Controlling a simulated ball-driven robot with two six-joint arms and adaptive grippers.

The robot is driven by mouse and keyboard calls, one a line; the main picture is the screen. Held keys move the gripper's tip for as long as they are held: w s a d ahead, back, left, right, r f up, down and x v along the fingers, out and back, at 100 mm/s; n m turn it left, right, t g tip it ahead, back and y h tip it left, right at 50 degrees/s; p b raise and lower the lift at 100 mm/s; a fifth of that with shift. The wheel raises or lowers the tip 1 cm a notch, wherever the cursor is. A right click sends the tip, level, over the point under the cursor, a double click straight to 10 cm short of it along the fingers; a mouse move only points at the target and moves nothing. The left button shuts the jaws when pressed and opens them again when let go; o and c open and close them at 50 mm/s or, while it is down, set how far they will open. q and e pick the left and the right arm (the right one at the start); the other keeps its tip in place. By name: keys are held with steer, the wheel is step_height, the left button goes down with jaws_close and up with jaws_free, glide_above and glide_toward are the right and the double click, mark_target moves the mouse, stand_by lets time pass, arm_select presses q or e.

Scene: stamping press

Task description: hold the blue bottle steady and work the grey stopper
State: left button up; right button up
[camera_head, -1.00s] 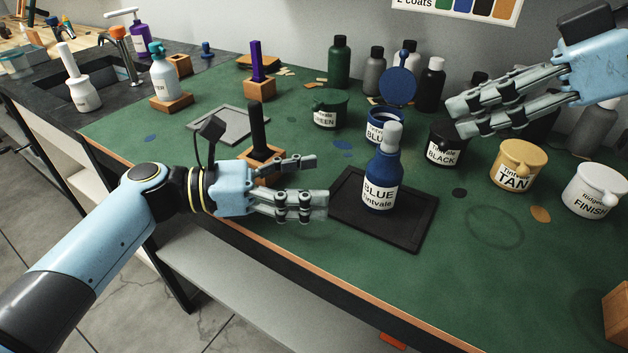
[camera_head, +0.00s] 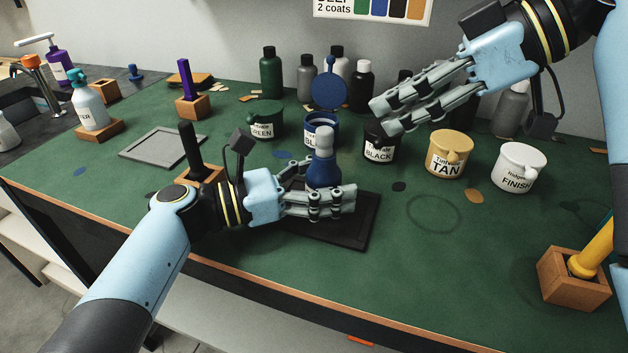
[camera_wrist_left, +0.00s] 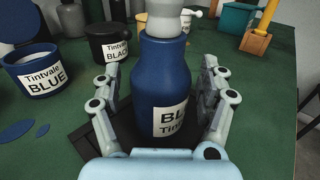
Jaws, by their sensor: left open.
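The blue bottle (camera_head: 323,172) stands upright on a black tray (camera_head: 352,232). Its grey stopper (camera_head: 323,142) sits in the neck. My left gripper (camera_head: 335,200) is open, with its fingers reaching around the lower bottle and hiding most of the label in the head view. In the left wrist view the bottle (camera_wrist_left: 163,85) stands between the two fingers, with small gaps showing at the sides; the stopper (camera_wrist_left: 165,18) is cut off at the top edge. My right gripper (camera_head: 385,117) is empty, its fingers apart, up and right of the stopper.
A blue pot (camera_head: 320,133) with its lid raised stands behind the bottle. Black (camera_head: 381,145), tan (camera_head: 450,155) and finish (camera_head: 518,168) pots stand to the right. A wooden block with a black handle (camera_head: 190,145) is behind my left wrist.

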arm_select(q)
steer(key=c, duration=1.4)
steer(key=shift+c, duration=0.4)
jaws_close()
stand_by(0.7)
steer(key=shift+f, duration=0.2)
stand_by(0.7)
steer(key=o, duration=1.4)
jaws_free()
steer(key=shift+r, duration=0.1)
